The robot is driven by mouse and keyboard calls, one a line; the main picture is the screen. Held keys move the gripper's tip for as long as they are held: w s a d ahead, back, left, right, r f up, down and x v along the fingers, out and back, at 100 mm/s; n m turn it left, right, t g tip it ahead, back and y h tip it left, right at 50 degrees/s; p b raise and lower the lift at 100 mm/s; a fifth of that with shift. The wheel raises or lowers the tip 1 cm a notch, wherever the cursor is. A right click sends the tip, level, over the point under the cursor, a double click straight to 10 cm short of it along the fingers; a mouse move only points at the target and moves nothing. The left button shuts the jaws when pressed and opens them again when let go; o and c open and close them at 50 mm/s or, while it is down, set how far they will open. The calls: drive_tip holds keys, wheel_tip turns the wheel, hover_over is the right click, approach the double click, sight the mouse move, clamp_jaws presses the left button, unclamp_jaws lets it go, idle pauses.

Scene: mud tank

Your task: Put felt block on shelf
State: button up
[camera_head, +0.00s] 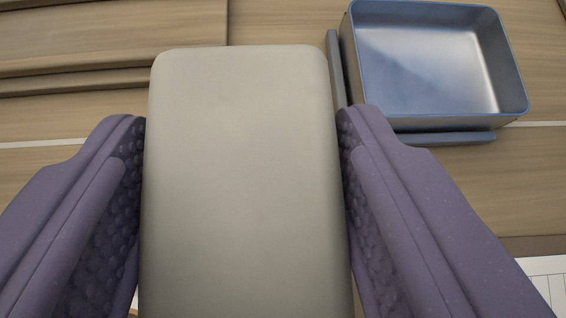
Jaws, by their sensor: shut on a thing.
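The felt block (240,180) is a pale grey-beige block with rounded corners. It fills the middle of the view, and its near end runs out of the bottom of the picture. My gripper (243,130) has two purple padded fingers with bumpy inner faces. They press on the left and right sides of the block, so it is shut on the block. The block hides what lies directly beneath and behind it. Wooden boards (110,35) with stepped edges lie beyond the block at the upper left; I cannot tell whether they are the shelf.
A blue open tray (515,95) stands on the wooden surface at the upper right and looks empty. Blue-grey strips (440,138) run along its left and near sides. A thin white line crosses the wood. Bare wood shows right of my gripper.

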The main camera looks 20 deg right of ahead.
sight(256, 217)
wheel_tip(256, 217, down, 7)
drive_tip(key=shift+r+b, duration=0.1)
drive_tip(key=shift+b, duration=1)
drive_tip(key=shift+f, duration=0.25)
drive_tip(key=o, duration=1.1)
drive_tip(key=shift+r, duration=0.1)
drive_tip(key=shift+o, duration=0.2)
